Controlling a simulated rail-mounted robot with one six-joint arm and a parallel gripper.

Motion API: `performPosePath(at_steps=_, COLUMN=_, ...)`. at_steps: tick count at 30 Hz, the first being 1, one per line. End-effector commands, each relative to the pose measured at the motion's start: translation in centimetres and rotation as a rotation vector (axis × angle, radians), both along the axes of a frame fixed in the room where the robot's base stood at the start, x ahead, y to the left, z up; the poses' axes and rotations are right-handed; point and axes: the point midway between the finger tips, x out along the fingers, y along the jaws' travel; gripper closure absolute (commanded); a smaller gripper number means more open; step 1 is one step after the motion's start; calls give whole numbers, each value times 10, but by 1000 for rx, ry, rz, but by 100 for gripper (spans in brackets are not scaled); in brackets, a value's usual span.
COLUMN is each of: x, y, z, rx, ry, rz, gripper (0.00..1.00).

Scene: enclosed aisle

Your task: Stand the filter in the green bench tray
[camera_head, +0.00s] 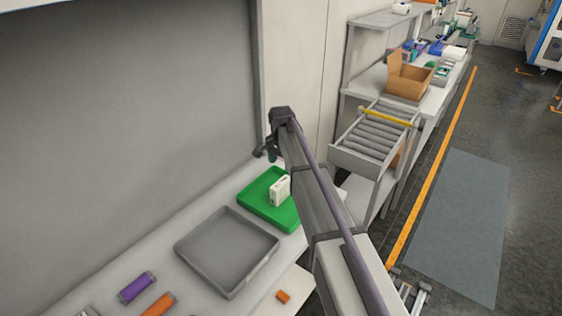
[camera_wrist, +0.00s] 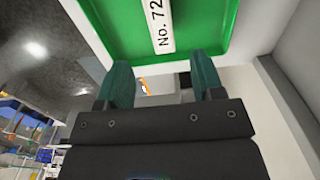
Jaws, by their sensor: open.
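A white box-shaped filter (camera_head: 280,190) stands upright in the green bench tray (camera_head: 259,200) on the bench, near the tray's right side. In the wrist view a white face marked "No. 72" (camera_wrist: 159,22), which looks like the filter, lies against the green tray (camera_wrist: 110,28). My gripper (camera_head: 268,153) is at the far end of the tray, beyond the filter. In the wrist view my gripper (camera_wrist: 160,62) has its two teal fingers apart with nothing held between them. The white face is just past the fingertips; whether they touch it is unclear.
An empty grey tray (camera_head: 226,250) sits nearer on the bench. A roller stand (camera_head: 370,140) and a cardboard box (camera_head: 408,76) are at the right. The wall borders the bench's left.

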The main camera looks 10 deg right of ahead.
Motion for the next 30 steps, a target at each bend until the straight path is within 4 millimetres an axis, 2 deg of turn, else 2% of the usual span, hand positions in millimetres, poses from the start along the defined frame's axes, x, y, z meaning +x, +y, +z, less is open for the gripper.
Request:
performPosePath(at_steps=2, x=-2, y=0, z=-1, rx=0, ry=0, rz=4, gripper=39)
performPosePath(at_steps=4, x=-26, y=-2, z=-2, rx=0, ry=0, rz=44, gripper=39)
performPosePath(at_steps=5, x=-45, y=-3, z=-2, rx=0, ry=0, rz=81, gripper=39)
performPosePath(at_steps=8, x=-139, y=-10, z=-2, rx=-1, ry=1, rz=285, gripper=39)
performPosePath(at_steps=9, x=-181, y=-13, z=-2, rx=-1, ry=1, rz=385, gripper=39)
performPosePath(at_steps=12, x=-271, y=-18, z=-2, rx=-1, ry=1, rz=617, gripper=39)
performPosePath(at_steps=15, x=-321, y=-20, z=-2, rx=-1, ry=0, rz=769, gripper=39)
performPosePath(at_steps=18, x=-332, y=-21, z=-2, rx=-1, ry=0, rz=826, gripper=39)
performPosePath(at_steps=23, x=-327, y=-21, z=-2, rx=-1, ry=1, rz=828, gripper=39)
performPosePath(at_steps=26, x=-327, y=-21, z=-13, rx=-1, ry=1, rz=827, gripper=39)
performPosePath(at_steps=30, x=-327, y=-21, z=-8, rx=-1, ry=1, rz=826, gripper=39)
